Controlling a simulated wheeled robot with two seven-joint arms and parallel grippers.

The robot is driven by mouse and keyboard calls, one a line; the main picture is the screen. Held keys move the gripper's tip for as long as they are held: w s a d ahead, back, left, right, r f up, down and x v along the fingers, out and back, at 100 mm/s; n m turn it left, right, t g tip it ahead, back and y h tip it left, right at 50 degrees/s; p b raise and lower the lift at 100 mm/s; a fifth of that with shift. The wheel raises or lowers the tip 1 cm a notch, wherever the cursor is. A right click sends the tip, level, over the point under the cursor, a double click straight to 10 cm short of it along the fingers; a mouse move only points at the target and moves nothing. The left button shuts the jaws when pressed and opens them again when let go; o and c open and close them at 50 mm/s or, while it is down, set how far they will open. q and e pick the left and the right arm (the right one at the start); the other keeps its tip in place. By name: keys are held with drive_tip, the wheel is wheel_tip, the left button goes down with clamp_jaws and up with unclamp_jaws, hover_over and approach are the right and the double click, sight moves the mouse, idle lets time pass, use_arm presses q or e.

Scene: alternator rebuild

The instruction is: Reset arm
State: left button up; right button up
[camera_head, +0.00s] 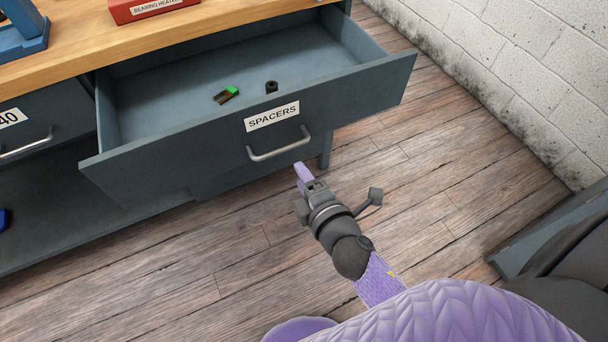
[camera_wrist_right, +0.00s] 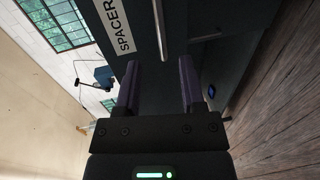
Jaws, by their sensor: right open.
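My right gripper (camera_head: 304,178) is in front of the open drawer (camera_head: 185,157) labelled "SPACERS", just below its metal handle (camera_head: 279,145). In the right wrist view my right gripper (camera_wrist_right: 160,88) shows two purple-dark fingers spread apart with nothing between them. The drawer front and handle (camera_wrist_right: 159,30) are beyond the fingertips, and the handle appears apart from them. My left gripper is not in either view.
The open drawer holds a dark cylindrical spacer (camera_head: 271,87) and a small green-and-dark part (camera_head: 227,94). A red box (camera_head: 150,9) sits on the wooden bench top (camera_head: 75,48). A white block wall (camera_head: 520,75) is at right. Plank floor (camera_head: 430,165) is clear in front.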

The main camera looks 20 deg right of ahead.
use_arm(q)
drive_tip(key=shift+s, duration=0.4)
use_arm(e)
drive_tip(key=shift+f, duration=0.1)
drive_tip(key=s+d+f+m+g+p, duration=0.35)
drive_tip(key=s+f+m+g, duration=0.5)
drive_tip(key=s+f, duration=0.9)
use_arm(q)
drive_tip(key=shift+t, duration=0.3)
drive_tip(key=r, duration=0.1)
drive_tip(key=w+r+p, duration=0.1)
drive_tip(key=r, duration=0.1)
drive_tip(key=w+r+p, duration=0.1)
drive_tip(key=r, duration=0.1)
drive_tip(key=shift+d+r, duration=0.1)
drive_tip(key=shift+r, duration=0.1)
use_arm(e)
drive_tip(key=s+d+f+m+g, duration=0.2)
drive_tip(key=s+f+m+g, duration=0.1)
drive_tip(key=s, duration=0.7)
drive_tip(key=s+d+f+m+g+h, duration=0.1)
drive_tip(key=s+d+f+m+g, duration=0.1)
drive_tip(key=s, duration=0.8)
drive_tip(key=f+m+g, duration=0.1)
drive_tip(key=m+g, duration=0.1)
drive_tip(key=shift+s+d+f+g, duration=0.15)
drive_tip(key=shift+s+f+g, duration=0.1)
drive_tip(key=shift+f+g, duration=0.1)
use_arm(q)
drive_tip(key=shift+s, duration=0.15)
